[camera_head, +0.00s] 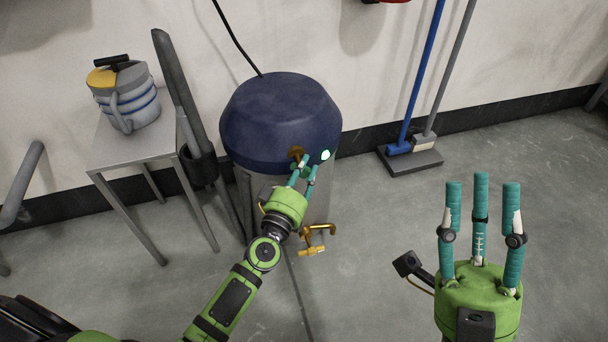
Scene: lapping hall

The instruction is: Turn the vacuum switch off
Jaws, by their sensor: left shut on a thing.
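The vacuum (280,115) stands against the wall, with a dark blue domed top on a grey metal body. A small brass-brown switch (296,152) sits on the lower front of the dome. A pale green-white light (326,154) glows to its right. My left gripper (304,162) reaches up to the dome's front and is shut on the switch; its teal fingers partly cover it, so its exact position is hard to tell. My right gripper (481,185) is held upright at the right, fingers spread open and empty, well away from the vacuum.
A brass tap-like fitting (316,239) is low on the vacuum's front. At left, a metal table (105,155) holds a grey and blue jug (130,95). A grey hose (178,85) stands between them. Floor in front is clear.

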